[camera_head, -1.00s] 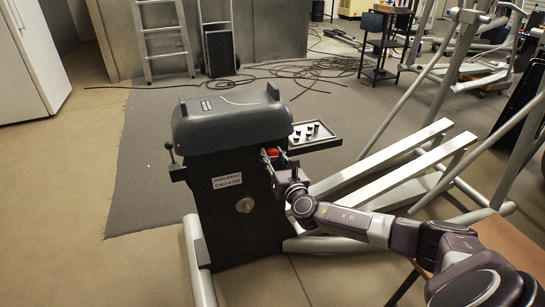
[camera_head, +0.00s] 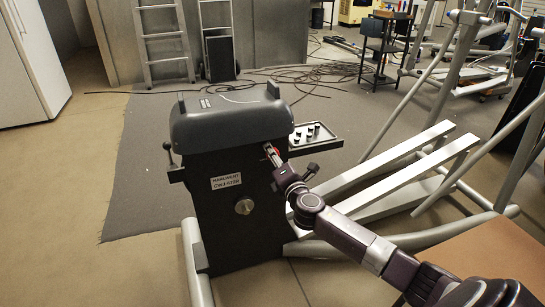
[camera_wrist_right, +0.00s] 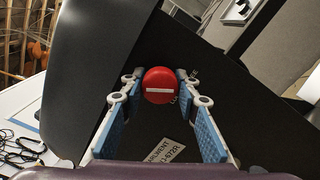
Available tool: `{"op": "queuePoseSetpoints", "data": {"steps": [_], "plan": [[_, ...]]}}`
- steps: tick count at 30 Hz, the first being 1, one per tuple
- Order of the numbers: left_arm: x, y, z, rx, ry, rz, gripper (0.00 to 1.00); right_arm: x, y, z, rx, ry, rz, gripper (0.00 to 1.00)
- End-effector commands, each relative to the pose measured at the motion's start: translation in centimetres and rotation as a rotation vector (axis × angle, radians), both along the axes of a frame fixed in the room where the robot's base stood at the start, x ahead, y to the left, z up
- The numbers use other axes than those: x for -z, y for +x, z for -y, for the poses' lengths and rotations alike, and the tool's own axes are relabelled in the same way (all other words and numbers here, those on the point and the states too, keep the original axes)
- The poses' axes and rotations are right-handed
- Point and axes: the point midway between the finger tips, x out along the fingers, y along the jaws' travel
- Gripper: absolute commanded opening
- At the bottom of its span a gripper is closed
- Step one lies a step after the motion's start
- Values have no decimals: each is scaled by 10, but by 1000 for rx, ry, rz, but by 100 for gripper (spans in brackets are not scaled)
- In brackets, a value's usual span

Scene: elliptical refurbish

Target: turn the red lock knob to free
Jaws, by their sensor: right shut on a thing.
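The red lock knob (camera_wrist_right: 158,77) is round with a pale bar across its face, which lies level in the right wrist view. It sits on the dark upright housing of the machine (camera_head: 225,215). My right gripper (camera_wrist_right: 158,84) is shut on the knob, one finger at each side. In the head view my right gripper (camera_head: 272,155) is at the housing's upper right side and hides most of the knob. A label plate (camera_wrist_right: 172,151) shows on the housing. My left gripper is not in view.
A tray with black knobs (camera_head: 316,137) juts from the machine just behind my gripper. Pale rails (camera_head: 390,165) run right of the housing beside my arm. A small lever (camera_head: 168,150) sticks out at the left. The floor (camera_head: 90,235) on the left is clear.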

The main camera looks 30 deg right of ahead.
Motion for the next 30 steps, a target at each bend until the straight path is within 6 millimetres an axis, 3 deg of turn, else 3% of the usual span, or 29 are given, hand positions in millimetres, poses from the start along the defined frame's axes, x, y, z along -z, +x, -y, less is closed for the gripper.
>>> {"op": "queuePoseSetpoints", "data": {"steps": [15,30], "plan": [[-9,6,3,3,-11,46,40,1,0,1,3,385,91,5],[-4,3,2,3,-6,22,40,1,0,1,2,493,116,5]]}}
